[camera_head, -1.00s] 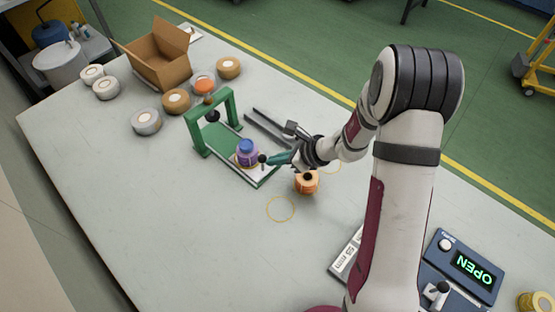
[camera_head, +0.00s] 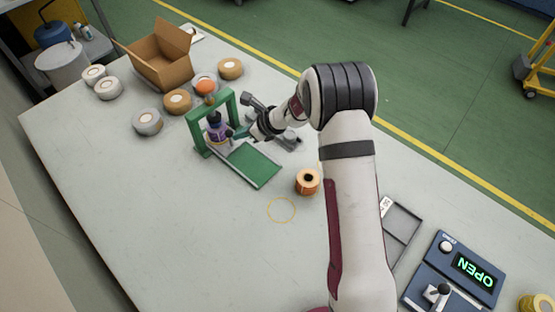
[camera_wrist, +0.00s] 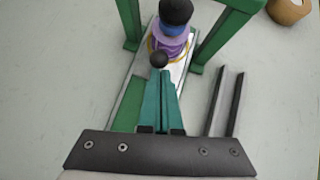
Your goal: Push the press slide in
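The green press (camera_head: 233,112) stands on the table, with its arch over the rear of a green base (camera_head: 256,166). The pale press slide (camera_wrist: 184,70) lies under the arch. A purple roll (camera_head: 216,137) with a blue core (camera_wrist: 172,29) sits on it, below the dark press head (camera_wrist: 176,11). The front of the green base is bare. My gripper (camera_wrist: 157,78) has its teal fingers together, tips right at the slide's black knob (camera_wrist: 158,59). They appear to be against it, though contact is hard to judge. In the head view my gripper (camera_head: 238,134) is beside the arch.
Dark parallel rails (camera_wrist: 228,100) lie just right of the press. An orange roll (camera_head: 307,181) stands in front. Several tape rolls (camera_head: 147,122) and an open carton (camera_head: 160,68) are behind and left. A blue box reading OPEN (camera_head: 455,272) is at front right.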

